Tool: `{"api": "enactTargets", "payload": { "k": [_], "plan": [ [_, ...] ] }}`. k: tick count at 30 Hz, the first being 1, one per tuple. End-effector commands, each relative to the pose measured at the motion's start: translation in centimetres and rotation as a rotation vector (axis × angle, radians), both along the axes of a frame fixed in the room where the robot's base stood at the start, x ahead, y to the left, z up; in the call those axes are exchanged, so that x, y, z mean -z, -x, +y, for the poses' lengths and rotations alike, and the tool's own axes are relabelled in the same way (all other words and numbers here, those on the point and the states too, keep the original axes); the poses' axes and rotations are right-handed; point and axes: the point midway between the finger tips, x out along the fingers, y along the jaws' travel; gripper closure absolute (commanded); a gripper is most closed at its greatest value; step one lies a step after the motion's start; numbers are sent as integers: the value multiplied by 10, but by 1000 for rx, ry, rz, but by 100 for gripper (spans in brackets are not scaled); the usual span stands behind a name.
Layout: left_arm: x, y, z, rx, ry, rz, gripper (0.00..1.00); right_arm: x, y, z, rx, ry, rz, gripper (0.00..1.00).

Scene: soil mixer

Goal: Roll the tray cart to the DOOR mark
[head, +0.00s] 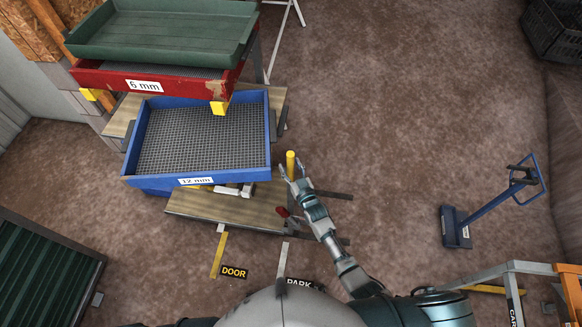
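The black DOOR mark (233,272) with yellow letters lies on the floor at lower centre-left, beside a yellow stripe (218,256). A PARK mark (300,283) is to its right, partly hidden by my body. I cannot tell for certain which thing is the tray cart. A grey frame (513,270) at lower right bears a partly cut-off label starting "CAR". My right gripper (292,171) is open, its fingers spread by a short yellow post (291,162) at the bench's right side. Whether they touch it is unclear. My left gripper is not in view.
A wooden bench (225,209) stands under a blue 12 mm sieve (145,135). A red 6 mm sieve (190,87) and green tray (160,35) are behind. A ridged green unit (40,265) is at left, a blue handled stand (455,228) at right. Brown floor between is clear.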

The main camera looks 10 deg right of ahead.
Motion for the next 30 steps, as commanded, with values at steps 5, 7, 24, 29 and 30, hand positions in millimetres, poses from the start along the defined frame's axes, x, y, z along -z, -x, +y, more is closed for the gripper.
{"api": "enactTargets", "payload": {
  "k": [5,7,24,29,30],
  "plan": [
    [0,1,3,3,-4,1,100,0,1,0,0,0,0,45],
    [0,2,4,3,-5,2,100,0,4,-1,0,0,0,45],
    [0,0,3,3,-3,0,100,2,103,-32,-1,1,4,45],
    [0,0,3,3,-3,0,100,2,112,-35,-1,1,3,45],
    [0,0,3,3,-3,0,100,2,113,-35,-1,1,2,45]
  ]
}}
